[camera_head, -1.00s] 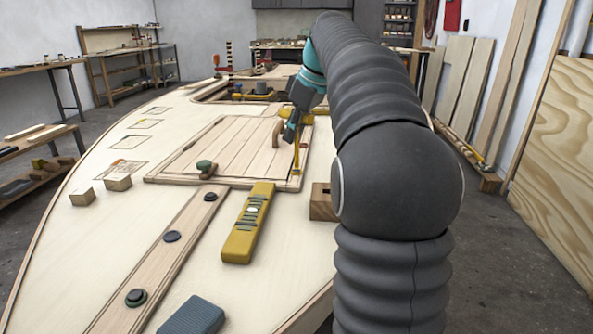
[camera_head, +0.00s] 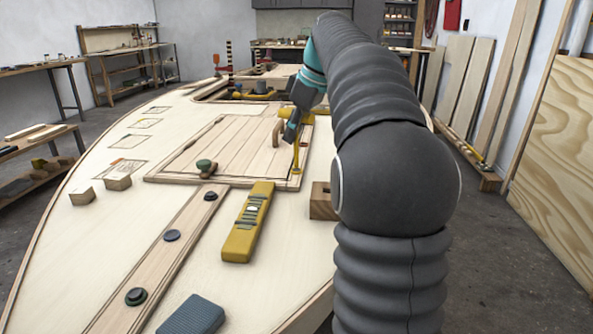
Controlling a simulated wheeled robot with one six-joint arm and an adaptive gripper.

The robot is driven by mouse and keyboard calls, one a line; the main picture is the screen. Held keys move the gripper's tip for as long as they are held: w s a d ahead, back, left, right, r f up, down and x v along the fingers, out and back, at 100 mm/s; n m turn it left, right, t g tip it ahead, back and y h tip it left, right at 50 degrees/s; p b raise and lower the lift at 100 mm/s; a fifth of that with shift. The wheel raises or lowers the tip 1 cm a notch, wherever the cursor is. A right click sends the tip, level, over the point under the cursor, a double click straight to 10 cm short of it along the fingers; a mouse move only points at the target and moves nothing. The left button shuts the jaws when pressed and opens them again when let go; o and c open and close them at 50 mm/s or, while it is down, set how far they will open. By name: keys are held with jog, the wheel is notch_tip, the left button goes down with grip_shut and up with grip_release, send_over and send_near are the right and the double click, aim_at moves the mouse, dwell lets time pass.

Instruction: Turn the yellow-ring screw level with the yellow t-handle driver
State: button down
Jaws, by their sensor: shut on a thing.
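My gripper (camera_head: 292,132) is at the right side of the wooden hatch panel, shut on the yellow t-handle driver (camera_head: 297,157). The driver's thin yellow shaft stands about upright, its lower end at the panel's near right corner. A small yellow ring (camera_head: 296,171) shows at the shaft's foot; I take it for the yellow-ring screw. The screw's head is too small to tell whether it is level, and the shaft partly hides it. Part of the driver's handle is hidden by my gripper and arm.
The hatch panel (camera_head: 215,150) has a wooden handle and a dark green knob (camera_head: 205,165). A yellow spirit level (camera_head: 248,222) lies in front of it. A wooden block with a hole (camera_head: 322,203) stands beside my arm. A blue-grey block (camera_head: 193,316) lies at the near edge.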

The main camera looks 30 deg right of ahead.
jog(key=shift+f, duration=0.35)
dwell(0.6)
jog(key=m+h, duration=0.1)
jog(key=m, duration=0.3)
jog(key=shift+d+f+m+t+h, duration=0.15)
jog(key=shift+m+t+h, duration=0.15)
jog(key=shift+h, duration=0.1)
jog(key=m+h, duration=0.1)
jog(key=m, duration=0.3)
jog(key=shift+d+m+h, duration=0.15)
jog(key=shift+m+h, duration=0.15)
jog(key=shift+h, duration=0.1)
jog(key=shift+r, duration=0.55)
